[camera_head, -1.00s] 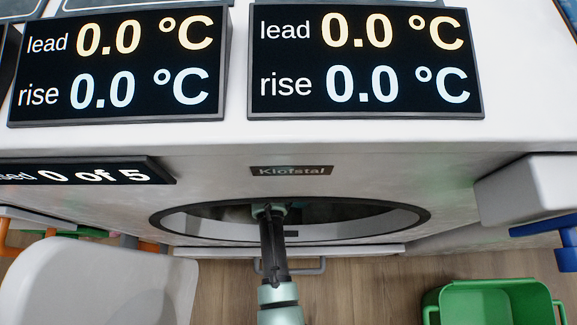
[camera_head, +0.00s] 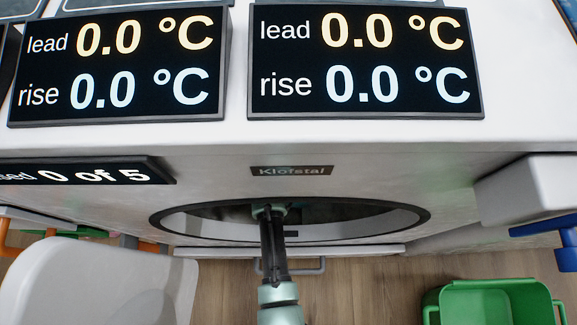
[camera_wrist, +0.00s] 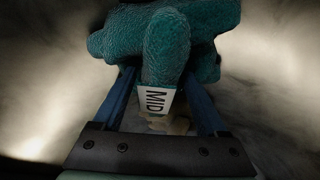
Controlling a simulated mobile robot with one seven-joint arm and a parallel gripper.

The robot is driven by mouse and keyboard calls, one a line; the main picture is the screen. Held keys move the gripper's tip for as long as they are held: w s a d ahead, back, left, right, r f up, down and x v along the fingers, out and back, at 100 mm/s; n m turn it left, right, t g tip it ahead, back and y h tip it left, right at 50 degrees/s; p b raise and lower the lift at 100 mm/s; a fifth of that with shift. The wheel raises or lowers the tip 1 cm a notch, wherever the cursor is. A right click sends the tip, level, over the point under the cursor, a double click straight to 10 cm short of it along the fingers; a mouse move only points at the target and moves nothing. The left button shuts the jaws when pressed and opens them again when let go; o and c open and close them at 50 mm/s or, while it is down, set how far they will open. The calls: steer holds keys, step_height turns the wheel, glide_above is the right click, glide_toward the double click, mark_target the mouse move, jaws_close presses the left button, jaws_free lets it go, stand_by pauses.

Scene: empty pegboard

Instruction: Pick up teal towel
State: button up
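The teal towel (camera_wrist: 165,40) is bunched up at the top of the wrist view, with a thick fold hanging toward my gripper. A white tag reading "MID" (camera_wrist: 155,101) is on the near end of this fold. My gripper (camera_wrist: 160,73) is open, with its two blue fingers apart on either side of the fold. Whether either finger touches the cloth is hard to tell. In the head view my arm reaches into the round machine opening (camera_head: 185,222), and my fingers and the towel are hidden inside.
A pale beige item (camera_wrist: 168,124) lies below the tag, partly hidden. Smooth grey drum walls surround the gripper. A green bin (camera_head: 490,290) stands on the floor at right. A white rounded panel (camera_head: 90,285) is at left. Display screens (camera_head: 365,60) sit on top of the machine.

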jaws_close()
steer(key=shift+r, duration=0.1)
